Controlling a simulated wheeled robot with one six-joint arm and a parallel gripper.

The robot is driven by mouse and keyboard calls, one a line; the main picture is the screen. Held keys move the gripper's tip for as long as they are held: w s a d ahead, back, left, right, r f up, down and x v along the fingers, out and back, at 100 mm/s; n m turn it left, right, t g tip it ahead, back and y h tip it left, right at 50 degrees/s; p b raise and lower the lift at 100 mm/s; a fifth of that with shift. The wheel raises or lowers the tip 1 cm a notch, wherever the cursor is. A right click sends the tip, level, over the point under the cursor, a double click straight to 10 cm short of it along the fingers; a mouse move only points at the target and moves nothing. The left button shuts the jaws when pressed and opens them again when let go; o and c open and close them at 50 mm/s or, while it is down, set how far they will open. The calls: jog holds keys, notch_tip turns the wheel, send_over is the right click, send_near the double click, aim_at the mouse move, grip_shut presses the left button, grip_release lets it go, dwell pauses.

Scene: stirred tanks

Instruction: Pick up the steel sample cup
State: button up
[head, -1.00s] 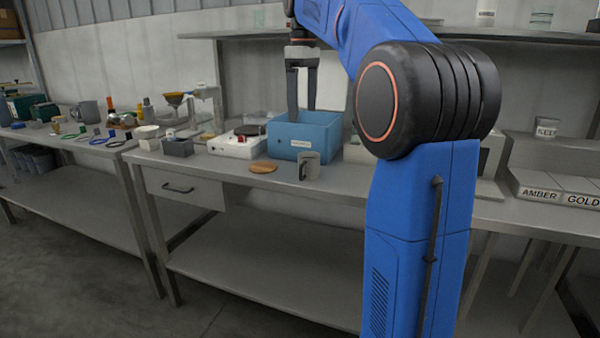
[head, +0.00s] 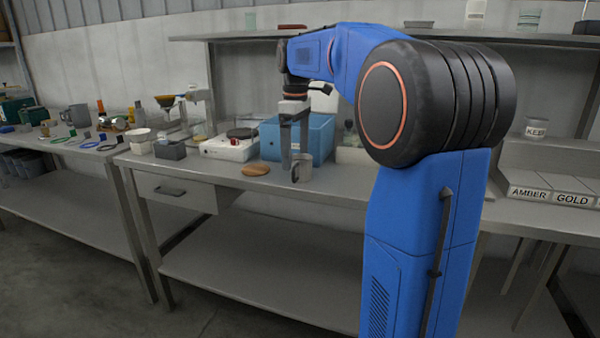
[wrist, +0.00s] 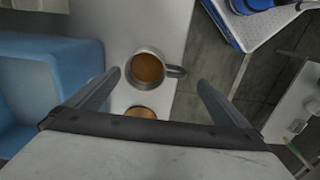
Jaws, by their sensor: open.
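The steel sample cup (head: 306,171) stands upright near the front of the bench, a grey mug with a side handle. In the wrist view the cup (wrist: 133,78) is seen from above, with brown contents and its handle pointing right. My gripper (head: 295,158) is open and points down at the cup, its fingers partly covering it in the head view. In the wrist view the open fingers (wrist: 159,80) lie to the left and right of the cup, with nothing held. I cannot tell exactly how high the fingertips are.
A blue bin (head: 322,135) stands just behind the cup; its wall (wrist: 85,55) is left of the fingers in the wrist view. A round wooden disc (head: 255,170) lies left of the cup. A white hotplate (head: 228,150) is behind the disc. The bench front edge is close.

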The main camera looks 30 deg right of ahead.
aim_at(299, 180)
jog(key=f, duration=0.3)
jog(key=shift+s+d+f, duration=0.15)
jog(key=shift+d+f, duration=0.1)
jog(key=shift+d, duration=0.15)
jog(key=shift+f, duration=0.6)
jog(key=shift+c, duration=0.3)
jog(key=c, duration=1.2)
jog(key=shift+c, duration=0.2)
jog(key=shift+r, duration=0.15)
